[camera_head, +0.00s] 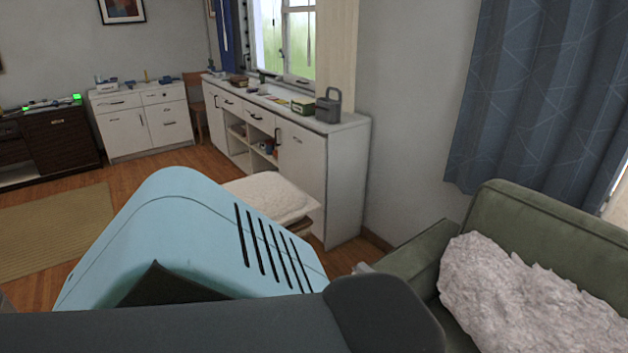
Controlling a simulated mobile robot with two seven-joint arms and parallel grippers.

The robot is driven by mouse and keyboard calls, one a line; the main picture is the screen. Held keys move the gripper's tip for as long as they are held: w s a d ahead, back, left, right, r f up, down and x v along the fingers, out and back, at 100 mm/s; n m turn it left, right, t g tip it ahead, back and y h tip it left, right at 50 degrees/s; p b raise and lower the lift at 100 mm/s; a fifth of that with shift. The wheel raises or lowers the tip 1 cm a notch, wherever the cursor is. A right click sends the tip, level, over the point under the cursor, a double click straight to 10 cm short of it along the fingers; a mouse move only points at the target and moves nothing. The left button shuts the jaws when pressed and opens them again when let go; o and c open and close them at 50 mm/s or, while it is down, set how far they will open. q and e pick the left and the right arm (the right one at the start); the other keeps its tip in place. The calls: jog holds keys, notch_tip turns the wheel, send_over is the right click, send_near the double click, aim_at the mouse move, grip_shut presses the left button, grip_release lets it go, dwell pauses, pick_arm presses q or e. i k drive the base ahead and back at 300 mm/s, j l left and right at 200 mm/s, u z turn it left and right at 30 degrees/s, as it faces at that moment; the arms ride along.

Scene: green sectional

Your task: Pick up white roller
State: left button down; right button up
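I cannot make out a white roller for certain. Several small items (106,84) lie on the white cabinet at the back left, and they are too small to identify. Neither gripper can be recognised in the head view. Large light blue and dark grey parts, which look like my own body, fill the lower middle and hide the floor there.
A green sofa (545,218) with a fluffy pillow (520,295) is at right. Open floor surrounds the rug (50,230).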

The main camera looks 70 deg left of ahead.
aim_at(362, 268)
jog(key=u, duration=1.9)
jog(key=z, duration=1.5)
jog(key=u, duration=1.5)
jog(key=i+j+z, duration=0.1)
jog(key=j+z, duration=0.85)
